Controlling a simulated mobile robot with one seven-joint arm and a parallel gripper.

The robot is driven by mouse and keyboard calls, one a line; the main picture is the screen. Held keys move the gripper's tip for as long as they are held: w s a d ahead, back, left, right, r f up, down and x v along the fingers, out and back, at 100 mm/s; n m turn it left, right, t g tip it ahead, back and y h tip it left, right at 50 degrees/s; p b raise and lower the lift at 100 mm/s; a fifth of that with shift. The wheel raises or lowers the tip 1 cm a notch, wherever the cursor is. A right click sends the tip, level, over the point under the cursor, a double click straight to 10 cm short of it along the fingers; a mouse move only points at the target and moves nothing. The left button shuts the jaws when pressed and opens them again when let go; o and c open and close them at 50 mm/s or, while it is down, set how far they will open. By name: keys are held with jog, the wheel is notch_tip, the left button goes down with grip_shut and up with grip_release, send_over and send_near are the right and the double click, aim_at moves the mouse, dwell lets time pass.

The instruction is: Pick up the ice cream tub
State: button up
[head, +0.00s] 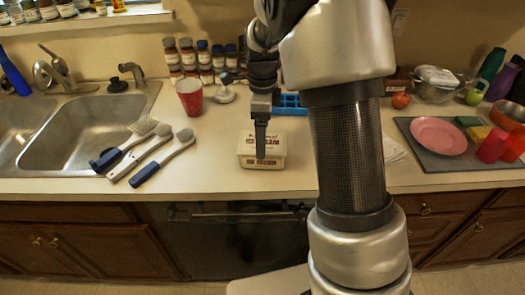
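The ice cream tub (277,149) is a small cream-coloured box with dark reddish lettering. It sits upright on the counter near its front edge, in the middle of the head view. My gripper (261,154) points down at the tub, and its dark finger covers part of the tub's lid and front. I see the gripper edge-on, with one finger in line, so its opening does not show. I cannot tell whether it touches the tub. The tub appears to rest on the counter.
Several scrub brushes (155,160) lie left of the tub, beside the sink (70,135). A red cup (189,97) and spice jars (204,62) stand behind. A blue tray (292,110) is behind the tub. A pink plate (438,135) sits at right.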

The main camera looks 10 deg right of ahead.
notch_tip(320, 180, down, 5)
jog(key=shift+f, duration=0.1)
jog(key=c, duration=1.4)
